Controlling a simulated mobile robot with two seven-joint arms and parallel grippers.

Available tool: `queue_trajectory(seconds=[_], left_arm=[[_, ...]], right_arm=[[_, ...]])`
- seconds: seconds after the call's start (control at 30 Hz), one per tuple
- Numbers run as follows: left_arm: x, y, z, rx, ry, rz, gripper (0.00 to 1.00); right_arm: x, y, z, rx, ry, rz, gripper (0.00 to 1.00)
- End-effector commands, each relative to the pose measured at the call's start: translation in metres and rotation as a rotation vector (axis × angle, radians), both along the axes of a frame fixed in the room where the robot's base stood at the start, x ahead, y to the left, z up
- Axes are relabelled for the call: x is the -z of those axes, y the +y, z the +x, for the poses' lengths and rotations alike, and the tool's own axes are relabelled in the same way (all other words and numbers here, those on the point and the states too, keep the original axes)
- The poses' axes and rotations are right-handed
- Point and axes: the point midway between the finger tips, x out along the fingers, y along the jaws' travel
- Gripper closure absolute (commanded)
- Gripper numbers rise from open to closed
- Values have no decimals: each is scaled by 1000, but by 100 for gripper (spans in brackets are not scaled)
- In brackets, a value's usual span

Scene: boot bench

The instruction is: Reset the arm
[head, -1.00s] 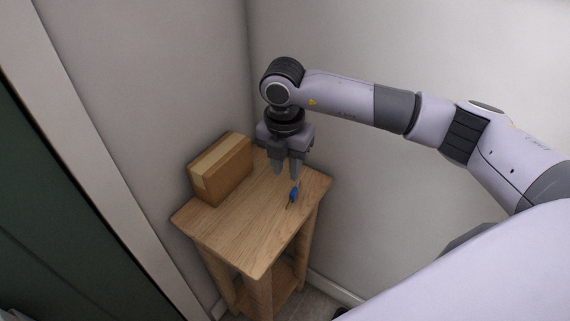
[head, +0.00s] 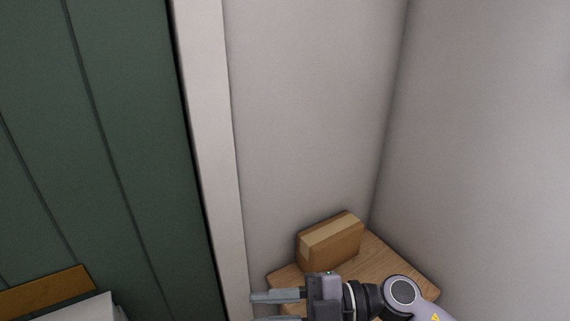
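My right gripper (head: 254,309) is at the bottom of the head view, with its fingers pointing left in front of the wooden table (head: 385,256). My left gripper is not in view.
A cardboard box (head: 334,243) sits on the table against the wall, behind my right gripper. A green panelled surface (head: 110,150) with a pale upright trim (head: 212,150) stands on the left. An orange-brown piece (head: 48,291) and a white item (head: 85,309) show at the lower left.

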Motion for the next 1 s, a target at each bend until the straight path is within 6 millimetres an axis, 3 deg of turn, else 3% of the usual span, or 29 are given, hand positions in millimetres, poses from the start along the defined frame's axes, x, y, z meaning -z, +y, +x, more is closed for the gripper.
queue_trajectory(seconds=[0.13,0.27,0.37,0.5,0.67,0.8,1.0], left_arm=[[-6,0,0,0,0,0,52],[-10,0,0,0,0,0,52],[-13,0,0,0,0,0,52],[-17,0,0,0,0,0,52],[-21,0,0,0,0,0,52],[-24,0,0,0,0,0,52],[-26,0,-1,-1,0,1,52]], right_arm=[[-19,-10,14,236,101,246,71],[-16,-37,34,487,206,380,71],[1,-65,46,693,304,431,71],[45,-112,48,981,469,425,71],[113,-164,22,1272,688,315,71],[167,-199,-21,1444,874,175,71],[207,-221,-69,1543,1039,31,71]])
